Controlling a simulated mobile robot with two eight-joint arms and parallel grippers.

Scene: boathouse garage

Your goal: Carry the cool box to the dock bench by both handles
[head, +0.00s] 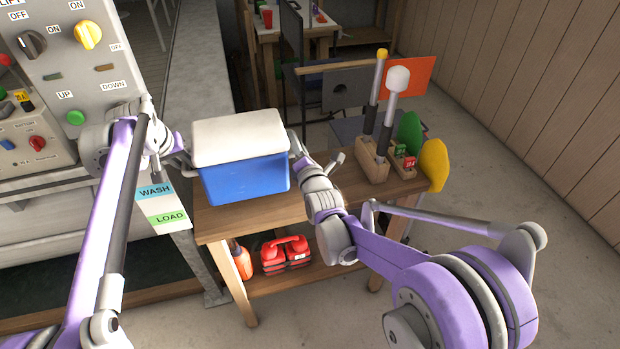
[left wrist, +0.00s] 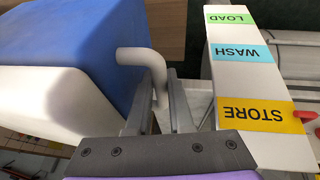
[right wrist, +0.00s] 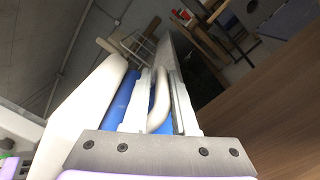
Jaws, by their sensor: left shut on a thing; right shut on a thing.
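The cool box, blue with a white lid (head: 240,178), is upright at the left end of a wooden bench (head: 275,213). I cannot tell whether its base touches the top or hovers just above it. My left gripper (head: 184,158) is at the box's left side, shut on the white left handle (left wrist: 140,57), which bends between its fingers. My right gripper (head: 298,153) is at the right side, shut on the white right handle (right wrist: 160,105). The right handle is hidden in the head view. The box's far side is hidden.
A wooden caddy (head: 372,160) with upright tools stands toward the bench's right end. Green and yellow paddle shapes (head: 433,163) are beside it. A red item (head: 285,252) lies on the lower shelf. A control panel (head: 75,60) and a WASH/LOAD sign (head: 158,205) are left.

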